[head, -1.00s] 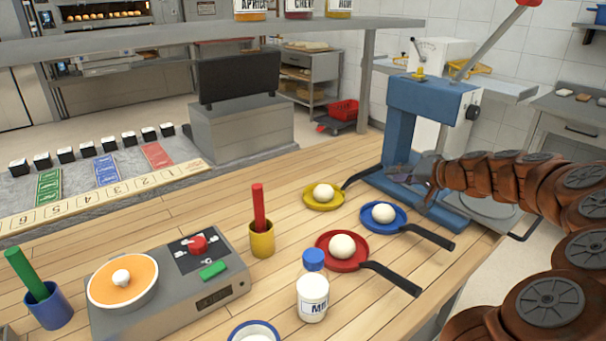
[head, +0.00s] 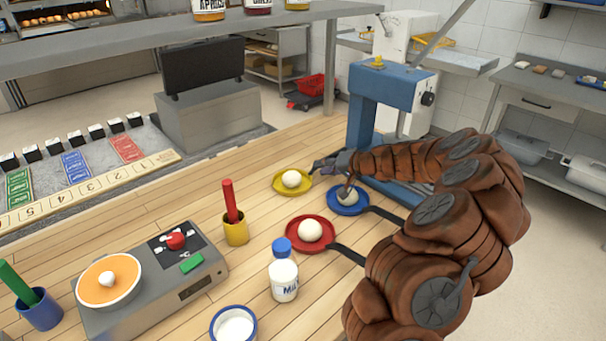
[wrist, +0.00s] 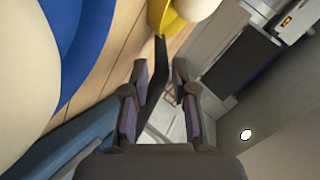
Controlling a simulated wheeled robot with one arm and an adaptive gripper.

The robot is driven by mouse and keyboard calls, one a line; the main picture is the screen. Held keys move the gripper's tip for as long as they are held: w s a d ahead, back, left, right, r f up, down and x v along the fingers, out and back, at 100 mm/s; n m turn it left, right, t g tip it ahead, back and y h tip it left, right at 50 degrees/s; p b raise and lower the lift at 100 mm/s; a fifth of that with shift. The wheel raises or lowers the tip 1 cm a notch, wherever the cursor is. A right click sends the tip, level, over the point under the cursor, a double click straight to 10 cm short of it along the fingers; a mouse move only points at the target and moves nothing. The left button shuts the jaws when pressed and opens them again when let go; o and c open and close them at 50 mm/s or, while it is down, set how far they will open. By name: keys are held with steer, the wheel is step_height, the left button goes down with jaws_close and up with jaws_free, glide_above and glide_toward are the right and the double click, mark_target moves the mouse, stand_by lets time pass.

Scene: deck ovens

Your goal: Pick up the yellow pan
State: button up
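The yellow pan (head: 279,188) lies on the wooden counter with a white dough ball (head: 292,179) in it. In the wrist view, part of the yellow pan (wrist: 167,24) shows at the top, and its black handle (wrist: 159,50) runs down toward the space between my fingers. My gripper (head: 326,165) is at the handle side of the pan in the head view, partly covering the handle. In the wrist view my gripper (wrist: 161,78) is open, with a finger on each side of the handle; I cannot tell whether either finger touches it.
A blue pan (head: 346,209) with dough lies close below my arm, and a red pan (head: 297,239) sits nearer. A blue press (head: 385,88) stands behind my gripper. A milk bottle (head: 284,279) and a yellow cup (head: 236,231) stand on the counter.

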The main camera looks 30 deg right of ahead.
steer(key=shift+x, duration=1.15)
jaws_close()
